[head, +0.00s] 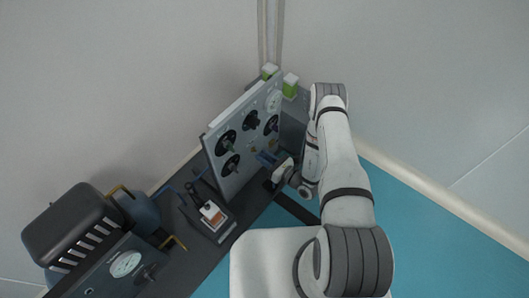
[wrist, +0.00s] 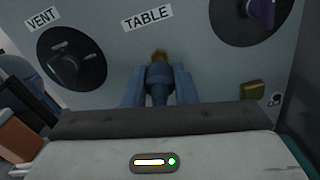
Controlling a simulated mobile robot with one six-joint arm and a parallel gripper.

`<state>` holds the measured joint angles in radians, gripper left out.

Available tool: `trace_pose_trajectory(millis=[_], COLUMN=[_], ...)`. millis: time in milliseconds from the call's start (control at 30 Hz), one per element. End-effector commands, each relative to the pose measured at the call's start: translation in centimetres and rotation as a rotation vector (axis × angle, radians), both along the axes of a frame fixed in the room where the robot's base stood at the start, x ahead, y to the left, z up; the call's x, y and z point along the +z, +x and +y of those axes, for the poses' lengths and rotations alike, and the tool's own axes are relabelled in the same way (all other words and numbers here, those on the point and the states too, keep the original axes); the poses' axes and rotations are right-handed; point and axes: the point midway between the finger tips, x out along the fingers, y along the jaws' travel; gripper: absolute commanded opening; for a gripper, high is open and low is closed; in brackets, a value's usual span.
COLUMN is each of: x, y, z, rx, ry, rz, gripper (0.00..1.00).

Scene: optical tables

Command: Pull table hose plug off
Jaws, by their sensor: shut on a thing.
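In the wrist view my gripper (wrist: 158,88) is shut on the table hose plug (wrist: 157,76), a dark blue-grey plug between the two blue fingers. A brass fitting (wrist: 159,56) shows just beyond the plug, below the TABLE label (wrist: 147,18) on the grey panel (wrist: 190,48). The plug appears to meet the fitting; I cannot tell how firmly it is seated. In the head view my gripper (head: 266,158) is at the lower right of the upright panel (head: 238,172), and the plug is too small to make out.
The panel carries a VENT knob (wrist: 71,59) on the left and another dark knob (wrist: 262,10) at upper right. A small brass block (wrist: 252,90) is right of the plug. In the head view, a tablet-like device (head: 213,216) and a dark case (head: 73,230) are at lower left.

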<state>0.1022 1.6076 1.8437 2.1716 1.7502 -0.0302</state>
Motion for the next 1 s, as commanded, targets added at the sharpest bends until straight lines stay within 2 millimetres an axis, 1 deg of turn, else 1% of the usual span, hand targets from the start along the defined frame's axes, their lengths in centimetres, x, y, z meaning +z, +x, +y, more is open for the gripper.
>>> trace_pose_trajectory(millis=[33,300,333,567,833,933,1000], x=[-0.1,-0.1,-0.1,-0.1,0.0,0.1,0.1], y=[-0.5,-0.7,-0.7,-0.6,-0.6,-1.1,-1.7], z=[0.2,0.3,0.3,0.4,0.4,-0.3,-1.1], rx=[0.012,0.014,0.014,0.018,0.019,0.017,0.014], ry=[0.003,0.002,0.002,0.001,0.001,0.000,0.001], rz=[0.007,0.008,0.008,0.004,0.002,0.004,0.006], gripper=[0.00,0.00,0.27,0.46,0.47,0.47,0.47])
